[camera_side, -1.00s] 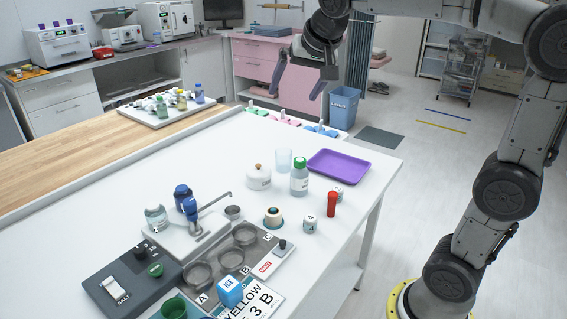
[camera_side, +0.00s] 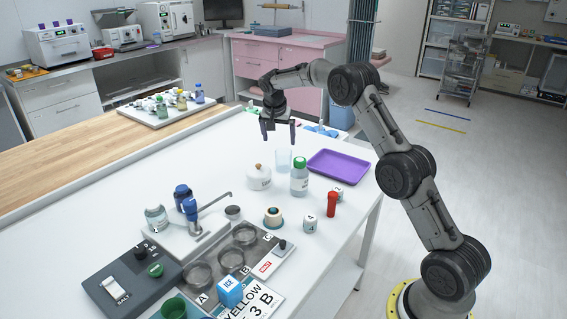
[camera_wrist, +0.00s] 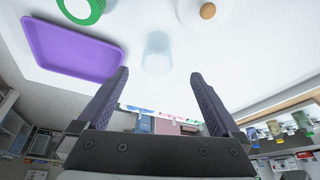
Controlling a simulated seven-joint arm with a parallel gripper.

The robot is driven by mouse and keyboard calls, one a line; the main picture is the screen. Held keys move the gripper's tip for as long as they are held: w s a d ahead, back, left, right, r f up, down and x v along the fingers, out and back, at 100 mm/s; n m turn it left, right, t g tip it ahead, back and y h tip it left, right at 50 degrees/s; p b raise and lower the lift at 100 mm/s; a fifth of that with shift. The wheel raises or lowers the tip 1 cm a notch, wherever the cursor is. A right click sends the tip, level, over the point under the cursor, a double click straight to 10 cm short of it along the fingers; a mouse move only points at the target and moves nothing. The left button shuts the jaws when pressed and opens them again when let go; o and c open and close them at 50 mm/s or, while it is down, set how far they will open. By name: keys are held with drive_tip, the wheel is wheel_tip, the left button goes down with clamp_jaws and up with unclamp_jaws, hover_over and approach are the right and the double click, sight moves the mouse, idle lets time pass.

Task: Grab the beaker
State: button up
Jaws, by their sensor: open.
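The beaker (camera_side: 284,160) is a clear, pale bluish cup standing upright on the white table, between the white round pot and the purple tray. In the wrist view the beaker (camera_wrist: 157,54) is beyond the fingertips, roughly midway between them in width. My gripper (camera_side: 279,133) is open and empty, above the beaker and slightly toward the table's far edge. In the wrist view both dark fingers of my gripper (camera_wrist: 160,75) are spread apart with nothing between them.
A green-capped bottle (camera_side: 299,177) stands close in front of the beaker. A white pot with a wooden knob (camera_side: 258,178) is at its left and a purple tray (camera_side: 338,166) at its right. Several lab items crowd the table's front. The left stretch of white table (camera_side: 110,190) is clear.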

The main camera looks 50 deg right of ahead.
sight(283, 158)
drive_tip(key=x, duration=0.7)
drive_tip(key=shift+d+f, duration=0.1)
drive_tip(key=shift+f, duration=0.1)
drive_tip(key=shift+d+x, duration=0.15)
drive_tip(key=shift+x, duration=1.2)
drive_tip(key=shift+d+x, duration=0.15)
drive_tip(key=shift+x, duration=1.15)
drive_tip(key=shift+s+r, duration=0.1)
drive_tip(key=shift+r, duration=0.05)
drive_tip(key=shift+c, duration=0.2)
drive_tip(key=c, duration=1.3)
